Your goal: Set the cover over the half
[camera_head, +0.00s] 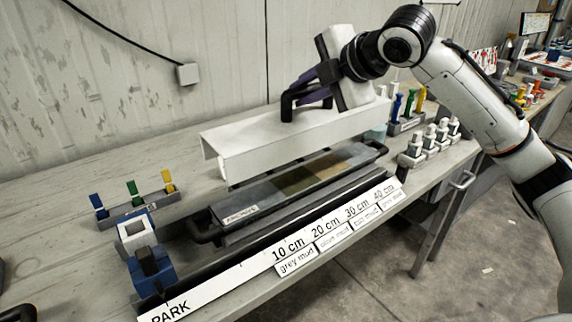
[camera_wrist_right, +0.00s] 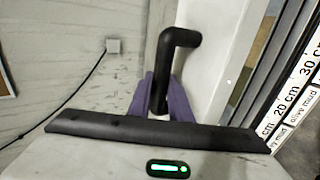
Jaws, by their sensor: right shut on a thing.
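The cover (camera_head: 255,140) is a long white channel with a black handle on top. My right gripper (camera_head: 306,92) is shut on that handle, and its purple fingers hold the black bar (camera_wrist_right: 178,70) in the right wrist view. The cover is behind and above the core half (camera_head: 300,178), which lies in a dark tray (camera_head: 204,226) and has grey, olive and brown bands. I cannot tell whether the cover touches the bench. My left gripper is not clearly in view.
A scale board (camera_head: 240,280) marked in centimetres runs along the bench front. A blue block device (camera_head: 140,240) stands at the tray's left end. Racks with coloured pegs stand left (camera_head: 140,205) and right (camera_head: 405,125). White-topped pieces (camera_head: 430,142) stand near the right end. A wall is behind.

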